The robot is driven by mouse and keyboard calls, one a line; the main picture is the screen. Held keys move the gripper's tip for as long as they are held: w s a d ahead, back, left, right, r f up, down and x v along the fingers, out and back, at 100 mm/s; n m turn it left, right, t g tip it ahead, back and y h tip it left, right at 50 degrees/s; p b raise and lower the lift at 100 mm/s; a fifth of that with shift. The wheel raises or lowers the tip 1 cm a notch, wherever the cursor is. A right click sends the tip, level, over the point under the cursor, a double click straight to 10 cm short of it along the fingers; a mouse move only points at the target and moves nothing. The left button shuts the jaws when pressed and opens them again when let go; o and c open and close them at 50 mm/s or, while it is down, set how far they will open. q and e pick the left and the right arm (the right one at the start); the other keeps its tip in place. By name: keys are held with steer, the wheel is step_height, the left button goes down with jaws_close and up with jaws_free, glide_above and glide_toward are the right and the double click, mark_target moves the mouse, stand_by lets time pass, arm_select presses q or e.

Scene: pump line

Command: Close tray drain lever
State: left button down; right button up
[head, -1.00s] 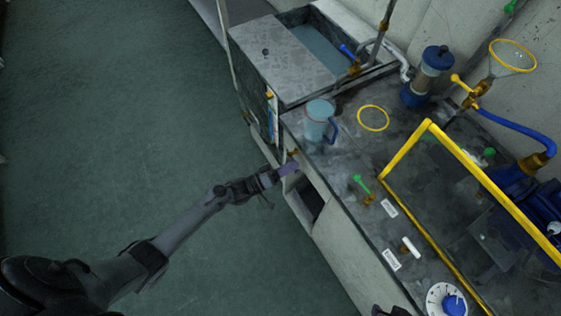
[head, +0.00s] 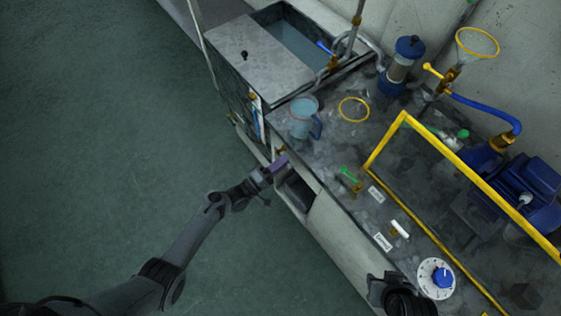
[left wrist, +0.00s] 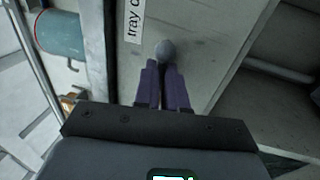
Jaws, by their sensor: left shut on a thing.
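The tray drain lever shows in the left wrist view as a rounded grey knob (left wrist: 166,49) at the tips of my purple fingers. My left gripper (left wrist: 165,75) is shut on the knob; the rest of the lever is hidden. In the head view my left gripper (head: 281,163) is at the front face of the bench, beside an open recess (head: 297,190). A dark part of my right arm (head: 400,294) shows at the bottom edge; its fingers cannot be made out.
The grey bench top (head: 335,160) carries a blue jug (head: 303,117), a yellow ring (head: 354,109), a green-handled valve (head: 349,174) and a yellow-framed clear guard (head: 384,142). A water basin (head: 295,45) is at the back. The floor (head: 110,130) left of the bench is clear.

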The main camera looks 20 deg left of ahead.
arm_select(q)
steer(key=shift+r, duration=0.1)
steer(key=c, duration=1.2)
jaws_free()
steer(key=p+v, duration=0.1)
steer(key=v, duration=0.9)
steer(key=shift+s+a, duration=0.25)
steer(key=shift+s, duration=0.05)
steer(key=shift+s, duration=0.1)
